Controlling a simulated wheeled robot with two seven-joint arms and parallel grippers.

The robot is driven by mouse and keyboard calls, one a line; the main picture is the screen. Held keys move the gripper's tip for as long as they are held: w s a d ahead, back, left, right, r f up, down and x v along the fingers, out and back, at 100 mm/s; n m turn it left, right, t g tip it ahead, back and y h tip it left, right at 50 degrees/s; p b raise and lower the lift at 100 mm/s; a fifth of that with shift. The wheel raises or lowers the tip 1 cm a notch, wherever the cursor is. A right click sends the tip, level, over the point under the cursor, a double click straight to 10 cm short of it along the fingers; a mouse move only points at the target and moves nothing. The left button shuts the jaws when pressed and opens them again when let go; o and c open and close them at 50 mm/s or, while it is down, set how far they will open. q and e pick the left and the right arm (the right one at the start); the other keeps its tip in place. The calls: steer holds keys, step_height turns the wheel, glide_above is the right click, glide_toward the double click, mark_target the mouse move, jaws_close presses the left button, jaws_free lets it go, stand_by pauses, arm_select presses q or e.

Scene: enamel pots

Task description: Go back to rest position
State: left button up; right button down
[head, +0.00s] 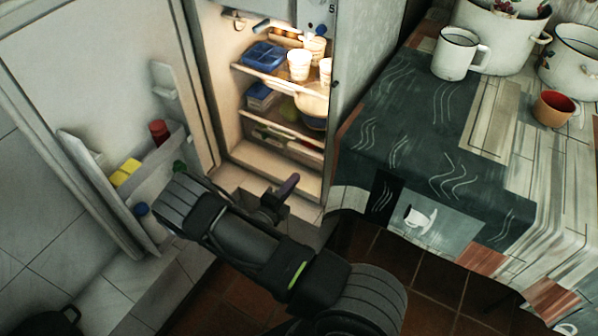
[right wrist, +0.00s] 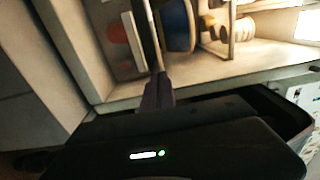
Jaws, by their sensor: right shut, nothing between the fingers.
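My right arm comes in from the bottom of the head view and bends in front of the open fridge (head: 262,180). My right gripper (head: 289,184) is at the low front of the fridge, outside its shelves. Its dark fingers are shut and empty. In the right wrist view the closed fingers (right wrist: 157,92) point toward the fridge interior, with nothing held. My left gripper does not show in either view.
The fridge door (head: 85,95) stands wide open at left. Cups (head: 299,65) and a blue container (head: 263,55) sit on the fridge shelves. At right, a cloth-covered table (head: 410,125) bears a white mug (head: 455,55), an orange-brown cup (head: 553,108) and enamel pots (head: 500,38).

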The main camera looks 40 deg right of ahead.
steer(key=shift+a, duration=0.1)
stand_by(0.5)
steer(key=s+a+f+m+g+y, duration=0.25)
steer(key=s+f+m+g, duration=0.2)
steer(key=s, duration=0.45)
steer(key=s+a+f+m+g+y, duration=0.1)
steer(key=s+f+m+g+y, duration=0.3)
steer(key=s+f+m, duration=0.3)
steer(key=s+a+f+m+g+y, duration=0.1)
steer(key=s+a+f+m+y, duration=0.1)
steer(key=s+a+m+y, duration=0.5)
steer(key=s+a+f+m+g+y, duration=0.2)
steer(key=s+a+m, duration=0.15)
steer(key=a, duration=0.65)
steer(key=w+a+r+m+t+y, duration=0.3)
steer(key=w+a+m, duration=0.1)
steer(key=a+m, duration=0.45)
steer(key=w+a+r+m+t+y, duration=0.35)
steer(key=a+m, duration=0.35)
steer(key=m, duration=0.3)
step_height(320, 180, up, 17)
steer(key=p, duration=1.7)
steer(key=shift+a+f+t, duration=0.2)
steer(key=shift+t, duration=0.2)
